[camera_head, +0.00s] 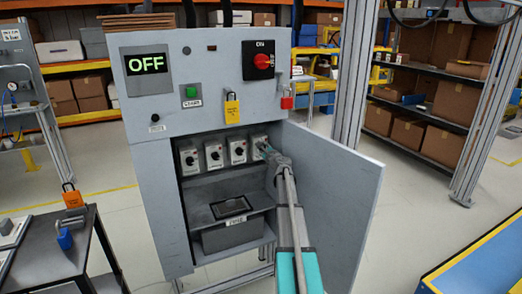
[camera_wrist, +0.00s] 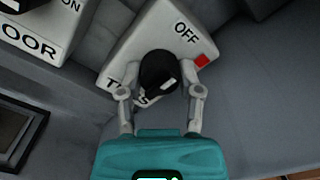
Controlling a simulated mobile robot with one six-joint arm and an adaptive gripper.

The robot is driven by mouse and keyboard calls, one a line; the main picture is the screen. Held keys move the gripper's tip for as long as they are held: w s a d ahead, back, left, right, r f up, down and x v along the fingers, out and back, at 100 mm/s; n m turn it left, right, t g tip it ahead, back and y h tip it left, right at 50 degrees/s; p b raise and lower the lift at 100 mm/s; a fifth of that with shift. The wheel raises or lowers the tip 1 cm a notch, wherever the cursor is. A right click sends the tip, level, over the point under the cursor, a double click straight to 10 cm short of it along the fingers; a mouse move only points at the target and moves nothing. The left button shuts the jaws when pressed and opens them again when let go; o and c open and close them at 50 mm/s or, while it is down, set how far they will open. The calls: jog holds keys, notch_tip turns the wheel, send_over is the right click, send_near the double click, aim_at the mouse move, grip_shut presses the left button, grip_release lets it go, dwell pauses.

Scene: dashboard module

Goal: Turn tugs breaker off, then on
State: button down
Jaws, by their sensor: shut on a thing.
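The tugs breaker (camera_head: 258,140) is the rightmost of several white breaker boxes in the open cabinet. In the wrist view its white face (camera_wrist: 178,30) shows "OFF", a red square and a label partly hidden by my fingers and the knob. My gripper (camera_head: 268,153) reaches it from the front. In the wrist view my gripper (camera_wrist: 163,76) has one finger on each side of the round black knob (camera_wrist: 158,70) and is shut on it. A small white mark shows on the knob. I cannot tell which setting the knob points to.
The cabinet door (camera_head: 328,205) hangs open right of my arm. A neighbouring breaker labelled "DOOR" (camera_wrist: 40,30) sits close at left. The cabinet's display (camera_head: 147,63) reads OFF, above a shelf (camera_head: 205,216) and a grey box (camera_head: 232,236). A dark side table (camera_head: 50,262) stands at left.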

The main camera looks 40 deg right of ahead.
jog(key=shift+w, duration=0.15)
dwell(0.3)
jog(key=shift+c, duration=1.3)
grip_release()
jog(key=shift+s, duration=0.2)
jog(key=v, duration=1.1)
jog(key=shift+s+a, duration=0.2)
jog(key=shift+s, duration=0.15)
